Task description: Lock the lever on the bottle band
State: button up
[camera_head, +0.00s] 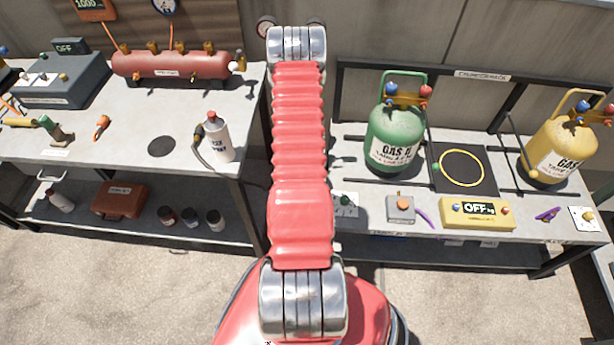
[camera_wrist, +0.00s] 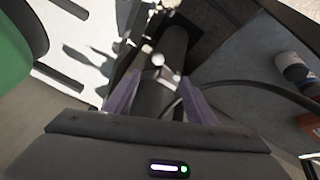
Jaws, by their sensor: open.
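A green gas bottle (camera_head: 395,135) stands upright in the cylinder rack (camera_head: 480,73), right of my arm in the head view. A yellow gas bottle (camera_head: 562,145) stands at the far right. No closed band or its lever can be made out clearly on either bottle. In the wrist view, part of a green rounded surface (camera_wrist: 18,70) shows at left. My gripper (camera_wrist: 157,82) has two purple fingers, apart. Between and beyond them is a dark round post with small pale knobs (camera_wrist: 160,62); I cannot tell if these belong to the lever. My gripper is hidden in the head view.
A dark pad with a yellow ring (camera_head: 461,167) lies between the bottles. A yellow scale display reading OFF (camera_head: 477,213) sits at the bench front. A dark hose crosses the wrist view's right.

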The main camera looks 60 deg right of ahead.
jog(key=shift+x, duration=6.6)
jog(key=shift+a, duration=0.1)
jog(key=shift+r, duration=0.1)
grip_shut()
